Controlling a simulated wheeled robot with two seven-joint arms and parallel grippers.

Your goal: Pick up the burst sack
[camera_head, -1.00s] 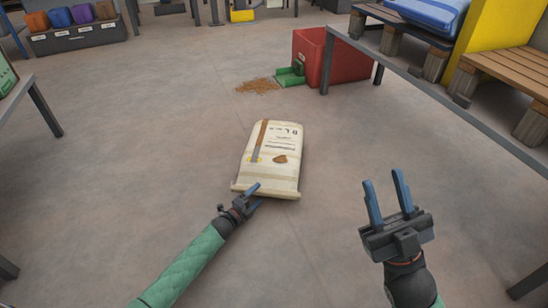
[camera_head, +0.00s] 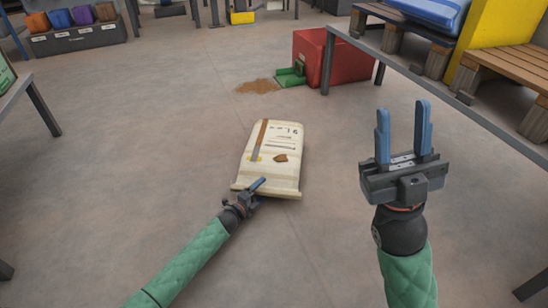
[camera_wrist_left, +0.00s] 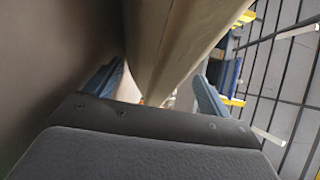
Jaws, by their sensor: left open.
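The burst sack (camera_head: 272,152) lies flat on the floor in the middle of the head view. It is cream with a brown stripe, dark print and a brown torn patch on its upper face. My left gripper (camera_head: 256,188) is at the sack's near edge, at its left part, and is open. In the left wrist view the pale sack edge (camera_wrist_left: 178,45) runs between the two blue fingers of the left gripper (camera_wrist_left: 160,85), with a finger on each side. My right gripper (camera_head: 404,133) is raised to the right of the sack, empty, its blue fingers apart.
A brown spill (camera_head: 258,86) lies on the floor beyond the sack, beside a green object (camera_head: 291,76) and a red bin (camera_head: 312,55). A table frame (camera_head: 440,85) and wooden pallets (camera_head: 505,68) stand at the right. The floor around the sack is clear.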

